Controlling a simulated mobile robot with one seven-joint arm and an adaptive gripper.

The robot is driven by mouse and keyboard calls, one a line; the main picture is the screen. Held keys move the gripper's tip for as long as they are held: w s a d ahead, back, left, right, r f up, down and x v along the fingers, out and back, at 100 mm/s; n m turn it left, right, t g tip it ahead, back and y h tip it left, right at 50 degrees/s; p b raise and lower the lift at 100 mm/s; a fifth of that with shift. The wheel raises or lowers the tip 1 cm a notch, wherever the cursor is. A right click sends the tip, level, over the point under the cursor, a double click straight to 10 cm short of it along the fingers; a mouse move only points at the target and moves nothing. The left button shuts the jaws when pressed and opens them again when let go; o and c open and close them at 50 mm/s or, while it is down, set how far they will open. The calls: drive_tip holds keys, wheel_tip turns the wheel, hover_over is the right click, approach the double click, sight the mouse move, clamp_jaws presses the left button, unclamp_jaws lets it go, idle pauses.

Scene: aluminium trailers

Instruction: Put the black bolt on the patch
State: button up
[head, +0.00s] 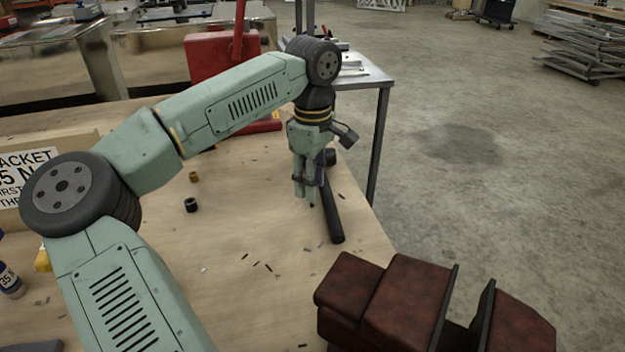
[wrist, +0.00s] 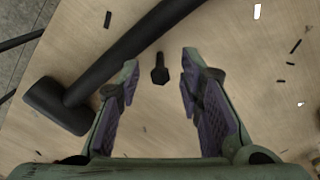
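The black bolt (wrist: 160,70) lies on the wooden table in the wrist view, with its head toward my gripper. My gripper (head: 305,198) points down over the right part of the table. In the wrist view its two purple-padded fingers are apart, with nothing held between them. The bolt appears in line with the gap, around the fingertips; its height gap to them is unclear. In the head view the bolt is hard to make out beside the fingers. I cannot identify a patch on the table; a dark stain (head: 458,145) shows on the concrete floor.
A black hammer (head: 331,210) lies close beside my gripper. A dark red vise-like block (head: 385,300) stands at the front right. A black ring (head: 191,205), a brass piece (head: 193,176) and a printed box (head: 35,165) are on the left. Small dark scraps dot the table.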

wheel_tip(320, 180, up, 12)
drive_tip(key=b, duration=0.1)
drive_tip(key=shift+r, duration=0.15)
idle(0.4)
